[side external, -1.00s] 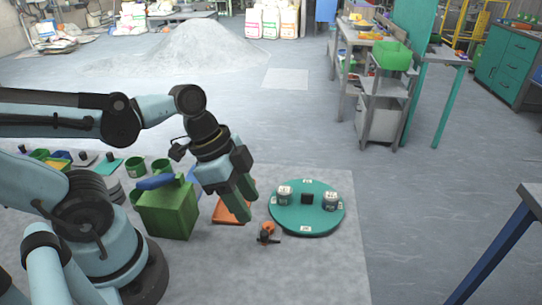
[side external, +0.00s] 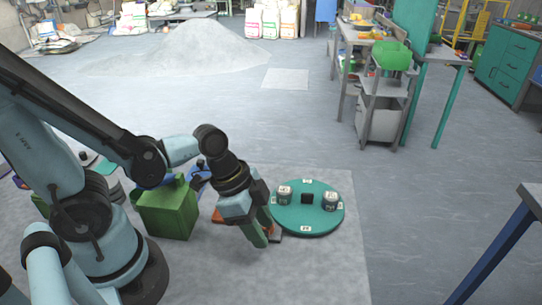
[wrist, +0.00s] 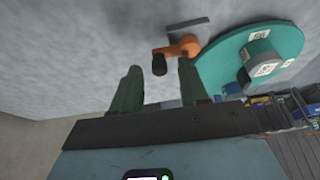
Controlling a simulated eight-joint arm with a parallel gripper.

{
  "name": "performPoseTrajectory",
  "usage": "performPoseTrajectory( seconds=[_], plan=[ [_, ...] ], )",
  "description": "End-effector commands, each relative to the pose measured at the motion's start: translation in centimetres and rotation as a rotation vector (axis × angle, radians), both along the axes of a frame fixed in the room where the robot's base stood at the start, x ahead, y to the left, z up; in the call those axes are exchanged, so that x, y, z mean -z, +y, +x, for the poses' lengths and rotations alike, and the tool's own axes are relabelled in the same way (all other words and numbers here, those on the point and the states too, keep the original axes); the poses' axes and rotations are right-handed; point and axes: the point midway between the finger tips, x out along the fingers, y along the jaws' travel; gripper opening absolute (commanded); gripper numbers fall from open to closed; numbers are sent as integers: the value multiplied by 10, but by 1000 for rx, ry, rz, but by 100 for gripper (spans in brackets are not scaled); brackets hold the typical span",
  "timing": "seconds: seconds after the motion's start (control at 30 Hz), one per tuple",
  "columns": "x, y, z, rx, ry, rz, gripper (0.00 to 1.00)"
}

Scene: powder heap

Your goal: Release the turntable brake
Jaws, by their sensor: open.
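The round green turntable (side external: 306,222) lies flat on the floor mat, right of my gripper (side external: 265,236). It carries two grey labelled containers (side external: 284,193) (side external: 330,201) and a black block (side external: 307,198) at its middle. The brake is an orange lever with a black knob (wrist: 160,64), next to the turntable rim in the wrist view. Contact with the knob cannot be told.
A green box (side external: 168,212) stands left of my gripper, with an orange tray (side external: 217,216) partly hidden between them. A blue-legged table (side external: 495,250) stands at the right. The mat in front of the turntable is clear.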

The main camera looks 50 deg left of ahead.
Motion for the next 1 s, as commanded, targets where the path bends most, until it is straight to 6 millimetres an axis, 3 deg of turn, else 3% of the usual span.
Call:
performPoseTrajectory(
  seconds=[0.53, 0.83, 1.0],
  plan=[
    [7, -2, 1, -1, 0, 0, 44],
    [7, -2, 1, -1, 0, 0, 0],
    [7, -2, 1, -8, 1, -1, 0]
  ],
)
